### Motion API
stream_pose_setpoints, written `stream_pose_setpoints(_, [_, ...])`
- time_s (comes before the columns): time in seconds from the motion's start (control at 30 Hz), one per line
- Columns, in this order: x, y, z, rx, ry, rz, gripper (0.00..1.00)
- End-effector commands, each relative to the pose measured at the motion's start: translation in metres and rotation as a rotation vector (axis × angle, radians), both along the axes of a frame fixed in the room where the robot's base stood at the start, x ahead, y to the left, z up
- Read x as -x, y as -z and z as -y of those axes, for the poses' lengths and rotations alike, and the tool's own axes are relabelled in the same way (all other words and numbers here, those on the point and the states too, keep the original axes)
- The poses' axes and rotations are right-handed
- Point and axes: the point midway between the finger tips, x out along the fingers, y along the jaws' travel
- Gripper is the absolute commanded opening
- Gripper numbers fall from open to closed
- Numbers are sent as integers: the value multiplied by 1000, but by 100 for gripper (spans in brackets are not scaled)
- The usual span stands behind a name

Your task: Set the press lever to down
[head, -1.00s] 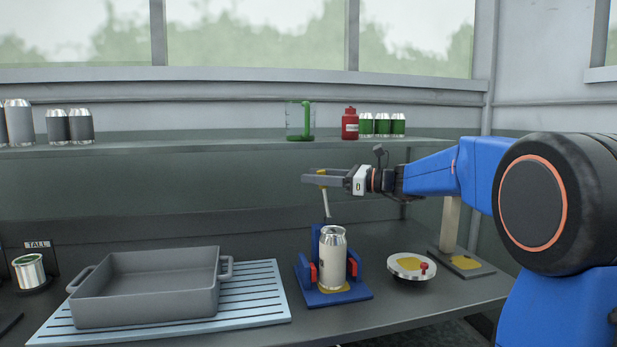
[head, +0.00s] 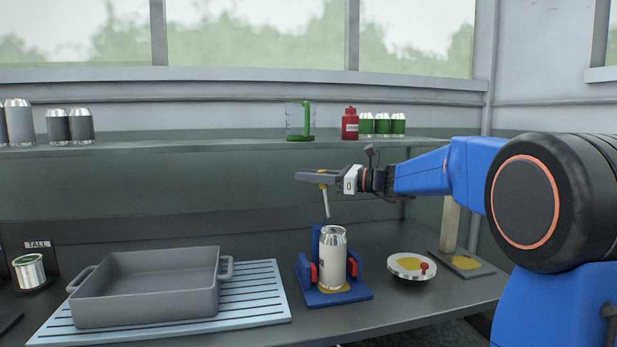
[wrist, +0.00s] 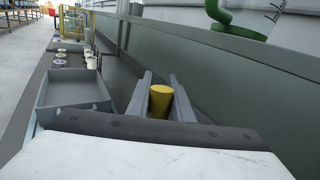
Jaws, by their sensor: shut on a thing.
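The press (head: 314,297) is a blue frame with red pads on the bench, and a silver can (head: 333,258) stands upright in it. Its lever (head: 326,204) is a thin pale rod rising from behind the can, nearly upright, with a yellow knob at the top. My gripper (head: 312,178) reaches in from the right above the press and is shut on the lever's knob. In the wrist view the yellow knob (wrist: 161,101) sits between the two grey fingers. The lever's lower end is hidden behind the can and frame.
A grey bin (head: 150,288) stands on a slatted light-blue mat (head: 255,300) to the left. A shelf (head: 240,148) behind holds cans, a beaker and a red bottle.

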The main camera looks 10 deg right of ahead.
Motion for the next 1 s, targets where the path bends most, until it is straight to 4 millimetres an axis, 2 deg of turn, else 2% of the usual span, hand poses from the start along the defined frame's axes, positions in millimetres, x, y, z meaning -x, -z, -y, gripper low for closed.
stream_pose_setpoints(0.17, [0,-2,7,-48,1,-1,0])
stream_pose_setpoints(0.37, [0,-7,25,-171,3,-1,0])
stream_pose_setpoints(0.67, [0,-9,63,-444,2,-1,0])
stream_pose_setpoints(1.0, [0,-2,102,-725,2,-1,0])
